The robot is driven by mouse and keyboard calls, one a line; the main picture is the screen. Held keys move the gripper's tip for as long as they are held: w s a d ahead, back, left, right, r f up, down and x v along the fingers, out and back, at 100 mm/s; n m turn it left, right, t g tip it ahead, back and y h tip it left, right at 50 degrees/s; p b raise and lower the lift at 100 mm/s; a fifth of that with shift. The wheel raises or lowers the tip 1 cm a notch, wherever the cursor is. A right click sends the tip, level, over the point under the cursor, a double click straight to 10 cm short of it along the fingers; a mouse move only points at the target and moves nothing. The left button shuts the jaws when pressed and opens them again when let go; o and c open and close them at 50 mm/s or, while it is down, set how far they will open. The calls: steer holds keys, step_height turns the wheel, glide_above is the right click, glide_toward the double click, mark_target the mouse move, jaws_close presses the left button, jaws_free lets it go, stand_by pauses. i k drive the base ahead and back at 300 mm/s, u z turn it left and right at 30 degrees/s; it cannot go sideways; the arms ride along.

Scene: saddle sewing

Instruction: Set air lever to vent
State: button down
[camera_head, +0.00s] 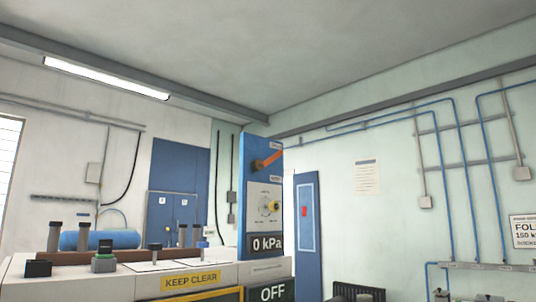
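An orange lever (269,160) is mounted on the upper part of an upright blue panel (248,200) in the head view. It slants up to the right from a dark pivot at its lower left. Small white labels above and below it are too small to read. Below the lever is a round dial (265,206) with a yellow part on its right. A display (266,244) under the dial reads "0 kPa". My gripper is not in view.
A white machine top (110,283) with a yellow "KEEP CLEAR" label (190,281), dark posts and knobs stands at lower left. An "OFF" display (272,293) is below the panel. A blue tank (112,239) and blue cabinet (173,217) are behind. Pipes line the right wall.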

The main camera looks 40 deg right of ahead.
mark_target(268, 161)
steer(key=u, duration=0.5)
steer(key=k, duration=0.15)
steer(key=z, duration=1.25)
steer(key=i, duration=0.65)
